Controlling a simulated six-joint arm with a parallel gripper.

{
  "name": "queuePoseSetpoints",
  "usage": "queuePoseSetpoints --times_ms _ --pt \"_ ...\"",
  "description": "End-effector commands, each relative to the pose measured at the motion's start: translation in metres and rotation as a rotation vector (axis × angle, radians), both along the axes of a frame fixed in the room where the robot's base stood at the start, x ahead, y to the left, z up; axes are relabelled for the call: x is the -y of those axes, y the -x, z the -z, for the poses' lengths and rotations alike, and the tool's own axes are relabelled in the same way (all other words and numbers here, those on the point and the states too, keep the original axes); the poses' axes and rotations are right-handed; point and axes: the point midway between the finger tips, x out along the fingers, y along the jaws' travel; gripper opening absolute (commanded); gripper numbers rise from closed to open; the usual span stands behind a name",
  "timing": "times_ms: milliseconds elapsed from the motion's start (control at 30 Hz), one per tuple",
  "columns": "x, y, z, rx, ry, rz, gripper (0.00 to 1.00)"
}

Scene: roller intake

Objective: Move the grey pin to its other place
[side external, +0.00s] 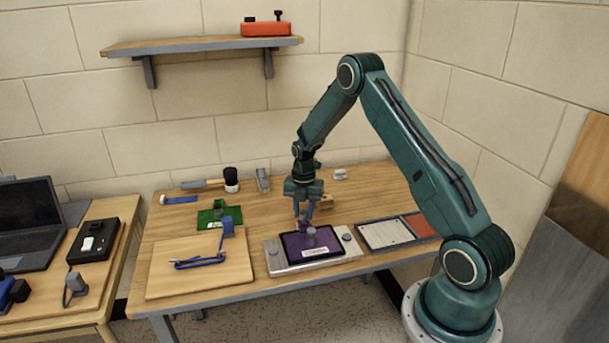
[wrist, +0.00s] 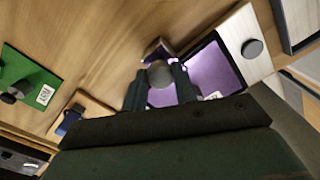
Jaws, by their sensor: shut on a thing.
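The grey pin (wrist: 160,73) shows its round end between the two fingers of my gripper (wrist: 158,86) in the wrist view. My gripper is shut on it. In the side view my gripper (side external: 305,222) points down over the purple-lit panel (side external: 325,254), and the pin (side external: 311,236) shows at the fingertips. The panel also shows behind the fingers in the wrist view (wrist: 208,72). I cannot tell whether the pin's lower end touches the panel.
The panel sits in a silver plate (side external: 276,264) with round grey knobs. A wooden board (side external: 165,275) with a blue clamp (side external: 200,262) and a green card (side external: 207,222) are to the left. A tray (side external: 385,235) is to the right. A brush (side external: 231,178) lies at the back.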

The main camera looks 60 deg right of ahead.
Motion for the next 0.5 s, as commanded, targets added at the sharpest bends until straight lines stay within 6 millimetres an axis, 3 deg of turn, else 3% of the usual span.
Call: queuePoseSetpoints --times_ms 500 --pt "0.0000 0.0000 0.0091 0.000 0.000 0.000 0.15"
